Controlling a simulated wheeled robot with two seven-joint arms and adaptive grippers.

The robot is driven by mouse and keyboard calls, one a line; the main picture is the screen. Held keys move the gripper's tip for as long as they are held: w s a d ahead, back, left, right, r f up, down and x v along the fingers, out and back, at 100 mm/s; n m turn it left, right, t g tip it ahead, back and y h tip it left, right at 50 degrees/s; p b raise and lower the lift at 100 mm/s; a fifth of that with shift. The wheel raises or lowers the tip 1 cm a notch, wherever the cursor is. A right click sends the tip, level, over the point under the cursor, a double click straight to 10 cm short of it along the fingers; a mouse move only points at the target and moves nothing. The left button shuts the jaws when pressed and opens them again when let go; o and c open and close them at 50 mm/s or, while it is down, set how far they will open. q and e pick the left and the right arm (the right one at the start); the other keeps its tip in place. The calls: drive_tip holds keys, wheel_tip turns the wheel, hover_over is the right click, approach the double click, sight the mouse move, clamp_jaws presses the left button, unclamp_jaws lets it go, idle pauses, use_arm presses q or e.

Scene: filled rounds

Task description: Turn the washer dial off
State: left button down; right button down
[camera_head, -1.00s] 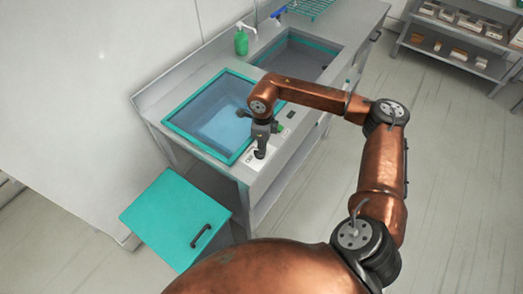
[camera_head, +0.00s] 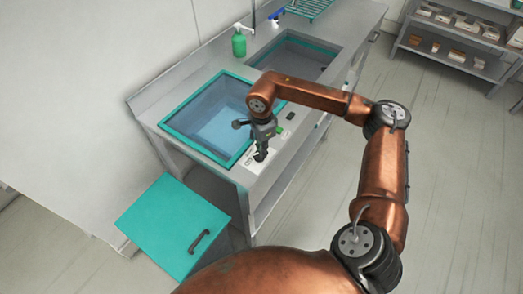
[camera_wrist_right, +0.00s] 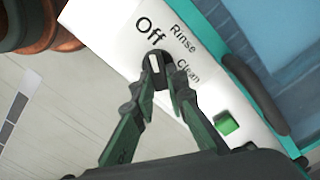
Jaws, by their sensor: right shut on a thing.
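The washer dial (camera_wrist_right: 153,61) is a small dark knob with a white mark, on a white panel beside the labels Off, Rinse and Clean. In the right wrist view the white mark points roughly toward the Off label. My right gripper (camera_wrist_right: 165,78) is shut on the dial, its dark green fingers at the knob's sides. In the head view my right gripper (camera_head: 261,155) is at the front rim of the washer (camera_head: 168,129), a teal-framed basin with a bluish glass-like cover; there the dial is hidden. My left gripper is not in view.
A green button (camera_wrist_right: 227,123) sits on the panel near the dial. A green soap bottle (camera_head: 239,44) stands behind the sink (camera_head: 300,58). A teal door or lid with a dark handle (camera_head: 199,241) sticks out at the lower left.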

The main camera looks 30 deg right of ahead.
idle(0.4)
drive_tip(key=c, duration=1.9)
unclamp_jaws()
drive_tip(key=shift+c, duration=0.2)
wheel_tip(320, 180, up, 12)
